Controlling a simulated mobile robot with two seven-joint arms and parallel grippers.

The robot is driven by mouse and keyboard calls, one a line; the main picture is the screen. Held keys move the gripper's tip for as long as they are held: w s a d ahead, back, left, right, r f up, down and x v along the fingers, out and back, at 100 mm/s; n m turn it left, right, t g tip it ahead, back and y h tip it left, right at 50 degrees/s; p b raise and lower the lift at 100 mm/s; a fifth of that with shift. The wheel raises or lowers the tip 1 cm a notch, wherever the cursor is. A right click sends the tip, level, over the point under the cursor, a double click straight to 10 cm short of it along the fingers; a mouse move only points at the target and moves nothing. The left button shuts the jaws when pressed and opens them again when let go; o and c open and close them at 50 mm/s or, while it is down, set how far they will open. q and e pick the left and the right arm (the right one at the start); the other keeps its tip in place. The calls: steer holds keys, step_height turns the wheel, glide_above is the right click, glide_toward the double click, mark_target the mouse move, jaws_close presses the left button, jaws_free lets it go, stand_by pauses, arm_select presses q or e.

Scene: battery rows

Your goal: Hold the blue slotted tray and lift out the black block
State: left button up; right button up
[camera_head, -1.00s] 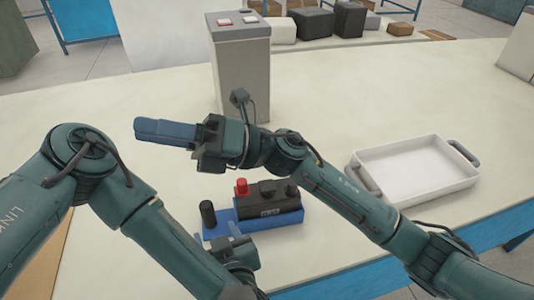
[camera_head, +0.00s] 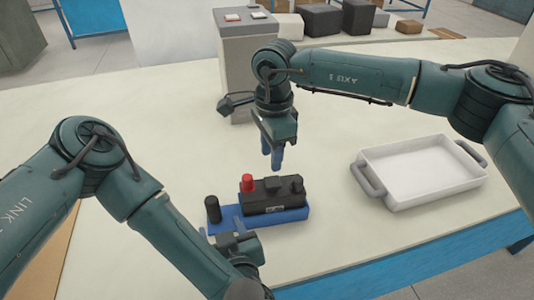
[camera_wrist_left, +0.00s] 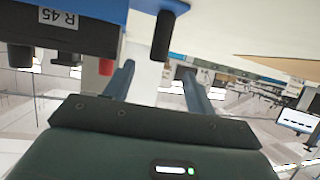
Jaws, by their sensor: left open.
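The blue slotted tray (camera_head: 290,214) lies on the table with the black block (camera_head: 268,200) seated in it. The block has a red knob, black knobs and a label, read as R 45 in the left wrist view (camera_wrist_left: 60,38). A black upright cylinder (camera_head: 213,209) stands at the tray's left end. My left gripper (camera_head: 234,236) is at the tray's near left edge, apart from it in the left wrist view, open and empty. My right gripper (camera_head: 272,162) points down just above and behind the block, holding nothing; its finger gap is unclear.
A white tray with grey handles (camera_head: 420,172) stands to the right. A grey box-shaped post (camera_head: 245,60) with buttons rises behind my right gripper. Dark and brown boxes (camera_head: 320,20) line the back. The table left of the post is clear.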

mark_target(211, 201)
arm_select(q)
steer(key=x, duration=1.3)
steer(key=shift+w, duration=0.1)
steer(key=shift+c, duration=0.4)
steer(key=c, duration=1.1)
steer(key=shift+c, duration=0.2)
stand_by(0.4)
